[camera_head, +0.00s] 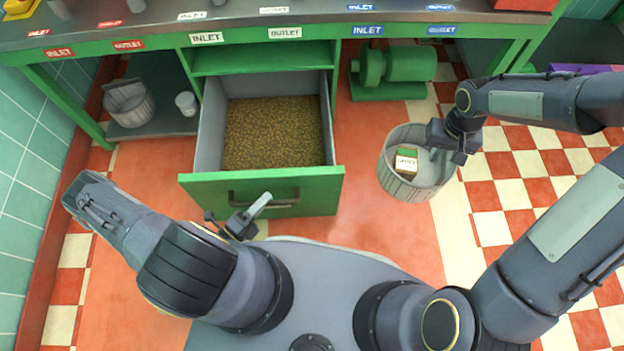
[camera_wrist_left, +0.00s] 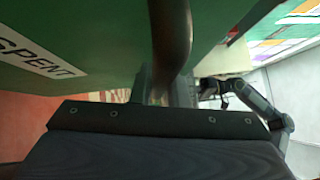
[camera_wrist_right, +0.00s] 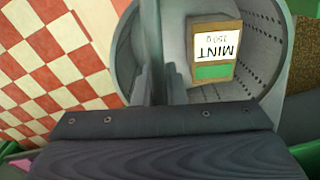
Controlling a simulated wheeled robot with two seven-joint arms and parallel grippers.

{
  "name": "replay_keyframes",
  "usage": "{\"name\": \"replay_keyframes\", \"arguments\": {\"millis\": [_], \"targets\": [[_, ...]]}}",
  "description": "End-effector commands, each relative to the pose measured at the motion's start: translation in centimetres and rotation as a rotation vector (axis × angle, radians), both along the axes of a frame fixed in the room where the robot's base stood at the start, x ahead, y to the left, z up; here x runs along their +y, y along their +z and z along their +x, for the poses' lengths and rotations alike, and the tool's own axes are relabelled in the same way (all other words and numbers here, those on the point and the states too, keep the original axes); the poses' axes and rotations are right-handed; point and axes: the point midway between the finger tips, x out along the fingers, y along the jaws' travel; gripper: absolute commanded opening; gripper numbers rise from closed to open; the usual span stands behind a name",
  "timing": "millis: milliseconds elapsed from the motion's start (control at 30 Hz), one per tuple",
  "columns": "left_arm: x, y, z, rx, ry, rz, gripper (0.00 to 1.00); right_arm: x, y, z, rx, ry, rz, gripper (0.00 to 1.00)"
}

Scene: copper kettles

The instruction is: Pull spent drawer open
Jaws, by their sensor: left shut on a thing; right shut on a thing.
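The green-fronted spent drawer (camera_head: 262,188) is pulled well out from under the bench, and its grey box holds brown grainy matter. Its front carries a "SPENT" label (camera_wrist_left: 38,58) in the left wrist view. My left gripper (camera_head: 262,206) is shut on the dark bar handle (camera_head: 285,198), which also shows in the left wrist view (camera_wrist_left: 172,40). My right gripper (camera_head: 440,152) is at the right side of a grey pail (camera_head: 402,187) and shut on its rim; the exact contact is partly hidden. The pail also shows in the right wrist view (camera_wrist_right: 265,60).
A "MINT" box (camera_head: 406,161) lies in the pail, seen also in the right wrist view (camera_wrist_right: 212,50). A green machine (camera_head: 395,65) stands under the bench (camera_head: 300,20). Another pail (camera_head: 130,103) and a white cup (camera_head: 186,103) are at left. Orange floor lies between drawer and pail.

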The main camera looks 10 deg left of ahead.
Motion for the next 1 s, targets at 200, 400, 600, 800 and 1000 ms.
{"name": "replay_keyframes", "arguments": {"millis": [200, 400, 600, 800, 1000], "targets": [[-0.3, 0.0, -1.3, 0.000, 0.001, 0.001, 0.00, 0.0, 0.0, 0.1, -0.002, 0.000, 0.001, 0.00], [-0.4, 0.0, -1.5, 0.000, 0.000, 0.001, 0.00, 0.0, 0.0, 0.1, -0.002, 0.000, 0.001, 0.00], [-0.4, 0.0, -1.5, 0.001, 0.000, 0.002, 0.00, 0.0, 0.0, 0.1, -0.002, 0.000, 0.001, 0.00], [-0.4, 0.0, -1.4, 0.000, 0.000, 0.001, 0.36, 0.0, 0.0, 0.0, -0.002, 0.000, 0.001, 0.00], [-0.4, 0.0, -1.4, 0.000, 0.000, 0.001, 0.36, 0.0, 0.0, 0.0, -0.002, 0.000, 0.001, 0.00]]}}
